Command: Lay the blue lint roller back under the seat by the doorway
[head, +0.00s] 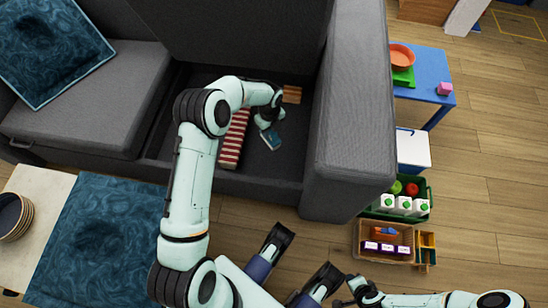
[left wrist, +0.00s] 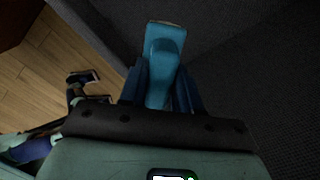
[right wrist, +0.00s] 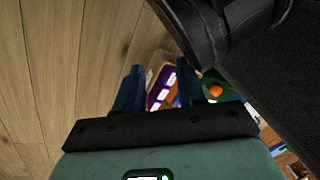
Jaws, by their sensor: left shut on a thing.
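The blue lint roller (head: 271,140) is held inside the open storage bin under the raised seat (head: 235,32) of the grey sofa. My left gripper (head: 266,124) reaches down into the bin and is shut on the roller's handle. In the left wrist view, the roller (left wrist: 166,36) sits between the fingers (left wrist: 160,88), its head pointing away over the dark bin. I cannot tell whether it touches the bin floor (head: 256,163). My right gripper (right wrist: 158,88) is open and empty, outside the sofa near the crates.
A red-and-white striped thing (head: 233,140) and a wooden thing (head: 292,94) lie in the bin. The sofa arm (head: 350,130) bounds it on the right. A green crate (head: 424,205), a cardboard box (head: 365,246) and a blue table (head: 428,66) stand beyond it.

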